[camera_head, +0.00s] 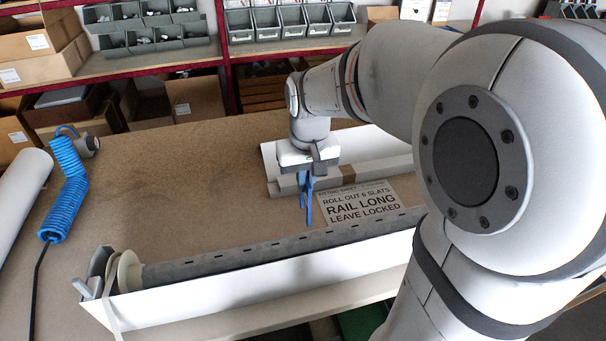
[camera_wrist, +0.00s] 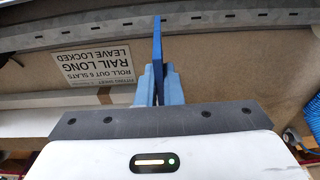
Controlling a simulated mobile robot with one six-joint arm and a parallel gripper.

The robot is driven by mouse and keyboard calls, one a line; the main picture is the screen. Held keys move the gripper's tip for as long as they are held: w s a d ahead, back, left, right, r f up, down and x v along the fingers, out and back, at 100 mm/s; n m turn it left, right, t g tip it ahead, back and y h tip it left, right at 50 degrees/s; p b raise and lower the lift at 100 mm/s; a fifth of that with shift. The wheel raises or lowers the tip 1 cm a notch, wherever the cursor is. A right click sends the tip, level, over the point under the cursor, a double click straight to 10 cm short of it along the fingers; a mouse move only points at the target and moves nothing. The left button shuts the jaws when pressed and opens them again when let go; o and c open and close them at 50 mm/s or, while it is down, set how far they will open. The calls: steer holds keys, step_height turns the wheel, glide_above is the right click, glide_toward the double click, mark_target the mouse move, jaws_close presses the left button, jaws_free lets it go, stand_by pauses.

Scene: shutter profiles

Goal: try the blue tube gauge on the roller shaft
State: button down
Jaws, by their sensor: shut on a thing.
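My gripper (camera_head: 306,183) points down above the table, behind the roller shaft in the head view. Its light blue fingers (camera_wrist: 158,88) are shut on the blue tube gauge (camera_wrist: 157,46), a thin flat piece seen edge-on. The gauge also shows below the fingers in the head view (camera_head: 309,213). The roller shaft (camera_head: 230,257) is a long grey slotted tube lying in a white box, with a cream disc at its left end. In the wrist view the shaft (camera_wrist: 225,42) crosses the top. The gauge tip overlaps it there; I cannot tell whether they touch.
A fitting sheet (camera_head: 362,206) reading "RAIL LONG, LEAVE LOCKED" lies right of the gripper. Pale rails (camera_head: 365,150) lie behind it. A coiled blue hose (camera_head: 68,190) and a white roll (camera_head: 20,195) lie at left. The brown table (camera_head: 180,175) is clear between.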

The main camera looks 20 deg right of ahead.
mark_target(306, 192)
step_height(306, 192, down, 8)
steer(key=b, duration=0.6)
steer(key=shift+f+b, duration=0.55)
steer(key=shift+f, duration=0.15)
stand_by(0.6)
steer(key=shift+r, duration=0.2)
stand_by(0.9)
steer(key=shift+r+p, duration=2.3)
steer(key=shift+r, duration=0.55)
